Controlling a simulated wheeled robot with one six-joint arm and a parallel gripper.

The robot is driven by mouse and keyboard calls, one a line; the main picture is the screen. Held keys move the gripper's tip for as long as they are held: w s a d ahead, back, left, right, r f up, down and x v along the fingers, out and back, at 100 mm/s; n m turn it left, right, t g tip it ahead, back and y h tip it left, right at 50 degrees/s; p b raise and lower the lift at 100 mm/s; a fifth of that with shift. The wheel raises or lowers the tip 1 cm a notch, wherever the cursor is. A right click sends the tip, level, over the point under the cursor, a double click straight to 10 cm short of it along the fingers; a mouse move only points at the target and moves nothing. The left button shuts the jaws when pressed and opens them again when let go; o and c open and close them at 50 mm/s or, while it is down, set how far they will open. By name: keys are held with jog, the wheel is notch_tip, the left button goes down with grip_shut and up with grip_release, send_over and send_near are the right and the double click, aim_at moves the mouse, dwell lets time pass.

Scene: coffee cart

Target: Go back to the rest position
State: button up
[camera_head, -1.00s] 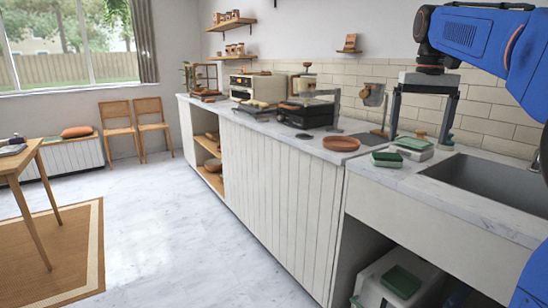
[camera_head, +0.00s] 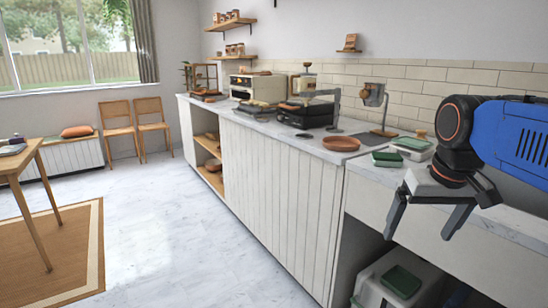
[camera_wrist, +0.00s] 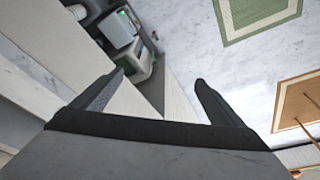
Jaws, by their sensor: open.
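My gripper (camera_head: 418,229) is open and empty in the head view. It hangs at the front edge of the marble counter, its two fingers pointing down and apart. My blue arm comes in from the right and covers the sink area. In the wrist view my gripper (camera_wrist: 160,88) shows its two dark fingers spread, with nothing between them. Below it the wrist view shows the cabinet front (camera_wrist: 178,90), the floor (camera_wrist: 195,45) and the open space under the counter.
A white bin with a green item (camera_head: 401,281) stands under the counter.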

jog(key=s+a+f+t, duration=0.1)
jog(key=s+f, duration=0.9)
jog(key=f, duration=0.4)
jog(key=shift+a+n+t, duration=0.3)
jog(key=shift+a+n, duration=0.1)
jog(key=shift+s, duration=0.1)
